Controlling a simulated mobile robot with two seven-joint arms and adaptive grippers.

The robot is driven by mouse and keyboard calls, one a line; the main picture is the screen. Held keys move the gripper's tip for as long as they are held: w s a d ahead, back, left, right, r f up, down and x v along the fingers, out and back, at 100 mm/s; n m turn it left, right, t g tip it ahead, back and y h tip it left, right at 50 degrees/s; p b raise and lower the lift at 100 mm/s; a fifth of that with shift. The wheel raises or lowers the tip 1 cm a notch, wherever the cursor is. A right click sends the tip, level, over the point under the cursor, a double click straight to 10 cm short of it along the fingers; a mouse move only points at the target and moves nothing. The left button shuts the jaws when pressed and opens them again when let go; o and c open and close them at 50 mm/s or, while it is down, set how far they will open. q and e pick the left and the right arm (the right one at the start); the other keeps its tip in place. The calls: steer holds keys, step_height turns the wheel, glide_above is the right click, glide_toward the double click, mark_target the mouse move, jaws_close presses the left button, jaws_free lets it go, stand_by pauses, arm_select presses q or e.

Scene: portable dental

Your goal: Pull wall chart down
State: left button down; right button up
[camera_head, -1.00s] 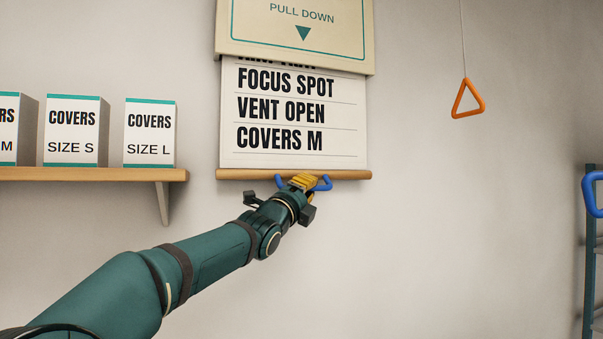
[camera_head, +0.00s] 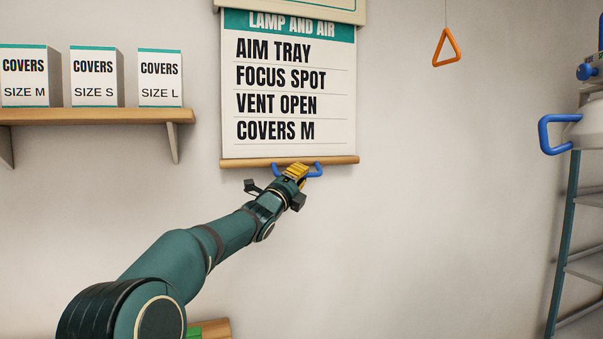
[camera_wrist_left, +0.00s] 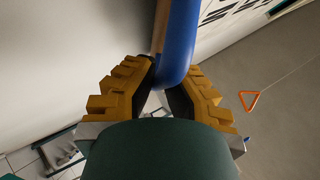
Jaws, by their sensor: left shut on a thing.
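The wall chart (camera_head: 290,100) hangs unrolled from its cream case (camera_head: 300,8) at the top of the head view. It shows a teal heading "LAMP AND AIR" and the lines "AIM TRAY", "FOCUS SPOT", "VENT OPEN" and "COVERS M". A wooden bar (camera_head: 235,163) runs along its lower edge, with a blue handle (camera_head: 316,170) below it. My left gripper (camera_head: 295,172) is shut on the blue handle. In the left wrist view the handle (camera_wrist_left: 178,45) passes between the yellow fingers (camera_wrist_left: 165,85). My right gripper is not in view.
A wooden shelf (camera_head: 90,116) with boxes of covers in sizes M, S and L is at left. An orange triangular pull (camera_head: 446,47) hangs on a cord to the right. A rack (camera_head: 562,250) with a blue-handled thing (camera_head: 545,134) stands at far right. The wall below the chart is clear.

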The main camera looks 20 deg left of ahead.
arm_select(q)
steer(key=shift+f, duration=0.15)
steer(key=c, duration=1)
jaws_free()
steer(key=shift+w+d, duration=0.1)
steer(key=shift+w, duration=0.1)
steer(key=shift+s, duration=0.1)
steer(key=v, duration=1.2)
